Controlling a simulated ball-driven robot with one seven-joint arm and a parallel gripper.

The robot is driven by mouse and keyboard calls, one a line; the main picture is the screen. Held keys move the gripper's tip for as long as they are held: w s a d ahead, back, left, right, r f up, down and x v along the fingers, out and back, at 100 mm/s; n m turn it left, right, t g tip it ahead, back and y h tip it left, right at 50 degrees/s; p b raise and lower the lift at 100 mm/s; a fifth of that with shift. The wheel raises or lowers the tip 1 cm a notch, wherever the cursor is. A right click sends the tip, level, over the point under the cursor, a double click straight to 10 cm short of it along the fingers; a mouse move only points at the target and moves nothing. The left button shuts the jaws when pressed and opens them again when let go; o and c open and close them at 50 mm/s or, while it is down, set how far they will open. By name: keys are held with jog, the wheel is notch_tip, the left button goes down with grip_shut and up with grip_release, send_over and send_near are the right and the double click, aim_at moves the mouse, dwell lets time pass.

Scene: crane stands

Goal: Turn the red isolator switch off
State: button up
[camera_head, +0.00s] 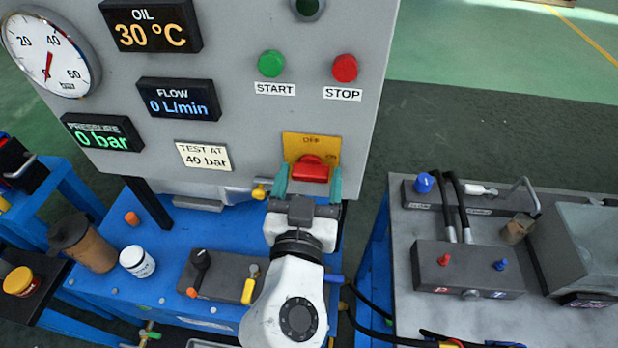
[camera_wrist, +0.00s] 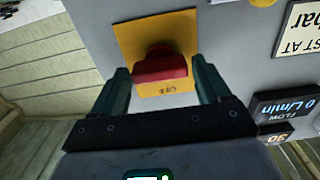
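The red isolator switch (camera_head: 311,168) sits on a yellow plate (camera_head: 312,143) low on the right of the grey panel. The red handle lies about level. My gripper (camera_head: 308,180) is in front of it, with its two green fingers apart on either side. In the wrist view the red switch (camera_wrist: 160,68) lies between the open fingertips (camera_wrist: 162,75), with gaps showing on both sides. Whether a finger touches it cannot be seen.
The green START button (camera_head: 271,64) and red STOP button (camera_head: 345,68) are above on the panel. A blue bench (camera_head: 165,290) below holds a white jar (camera_head: 137,262) and a grey block with levers (camera_head: 222,275). A grey bench (camera_head: 410,290) stands at right.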

jog(key=c, duration=0.8)
jog(key=shift+n, duration=0.3)
jog(key=n, duration=0.4)
jog(key=shift+a, duration=0.1)
jog(key=n, duration=0.4)
jog(key=shift+a+n+p, duration=0.1)
jog(key=shift+n+p, duration=0.25)
jog(key=shift+n, duration=0.05)
jog(key=n+p, duration=0.1)
jog(key=n, duration=0.3)
jog(key=shift+a+n+p, duration=0.1)
jog(key=shift+n+p, duration=0.2)
jog(key=shift+p, duration=0.05)
jog(key=shift+f+n+p, duration=0.1)
jog(key=shift+n+p, duration=0.7)
jog(key=shift+n, duration=1.1)
jog(key=shift+a, duration=0.1)
